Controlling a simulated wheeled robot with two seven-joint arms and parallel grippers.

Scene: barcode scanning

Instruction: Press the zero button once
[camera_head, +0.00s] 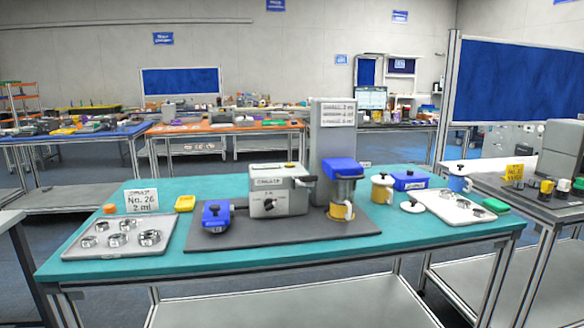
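No button marked zero can be made out. A grey boxy machine (278,197) with a dark knob and a small label stands on a dark mat (281,233) in the middle of the teal table. A yellow cup (341,213) is under that unit. Any small buttons on these are too small to tell. Neither gripper is in view.
The teal table (230,262) has a clear front strip. A tray with metal rings (92,250) and a "No. 26 2 ml" sign (141,201) are at left. A yellow mug (382,188), a blue box (410,181) and a white tray (440,211) are at right.

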